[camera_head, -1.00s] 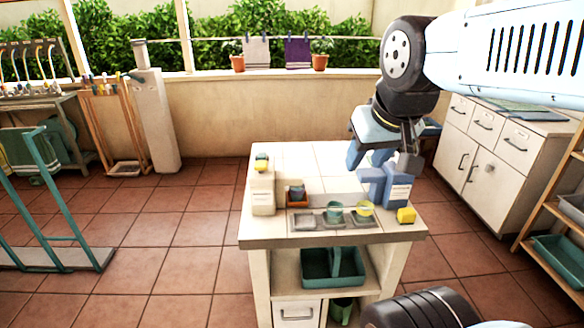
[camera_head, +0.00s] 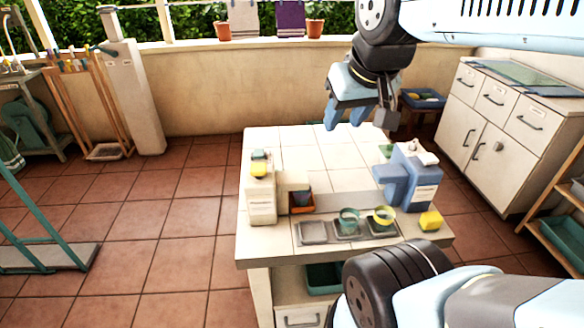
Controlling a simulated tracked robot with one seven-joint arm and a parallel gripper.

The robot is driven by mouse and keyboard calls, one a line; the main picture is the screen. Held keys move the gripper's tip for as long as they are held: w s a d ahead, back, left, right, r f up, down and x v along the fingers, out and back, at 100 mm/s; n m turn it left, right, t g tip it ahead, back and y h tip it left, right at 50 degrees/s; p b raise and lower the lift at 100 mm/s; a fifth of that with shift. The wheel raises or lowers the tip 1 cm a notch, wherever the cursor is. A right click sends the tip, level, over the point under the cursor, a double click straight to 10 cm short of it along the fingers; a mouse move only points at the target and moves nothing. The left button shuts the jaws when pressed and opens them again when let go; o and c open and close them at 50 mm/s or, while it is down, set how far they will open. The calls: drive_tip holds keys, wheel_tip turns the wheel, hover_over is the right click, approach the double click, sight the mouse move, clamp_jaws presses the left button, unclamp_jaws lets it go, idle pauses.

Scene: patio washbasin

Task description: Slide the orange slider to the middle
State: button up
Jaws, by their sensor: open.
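I cannot clearly make out an orange slider. My gripper (camera_head: 345,116) is open and empty, pointing down above the back part of the worktop. It is apart from the things on the worktop.
A blue jug-like container (camera_head: 408,182) stands at the worktop's right. A yellow block (camera_head: 430,220) sits at the right edge. The worktop's back middle is clear.

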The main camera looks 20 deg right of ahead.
drive_tip(key=shift+o, duration=0.6)
drive_tip(key=w+f+m+g, duration=0.1)
drive_tip(key=w+f+g, duration=0.2)
drive_tip(key=w+f, duration=0.7)
drive_tip(key=w+f+m+g, duration=0.1)
drive_tip(key=w+f+g, duration=0.2)
drive_tip(key=w+f, duration=0.7)
drive_tip(key=f, duration=0.3)
drive_tip(key=w+f, duration=0.1)
drive_tip(key=f, duration=0.3)
drive_tip(key=w+f, duration=0.1)
drive_tip(key=f, duration=0.3)
drive_tip(key=shift+w+a+f, duration=0.15)
drive_tip(key=shift+a+f, duration=0.05)
drive_tip(key=shift+f, duration=0.05)
drive_tip(key=shift+c, duration=0.2)
clamp_jaws()
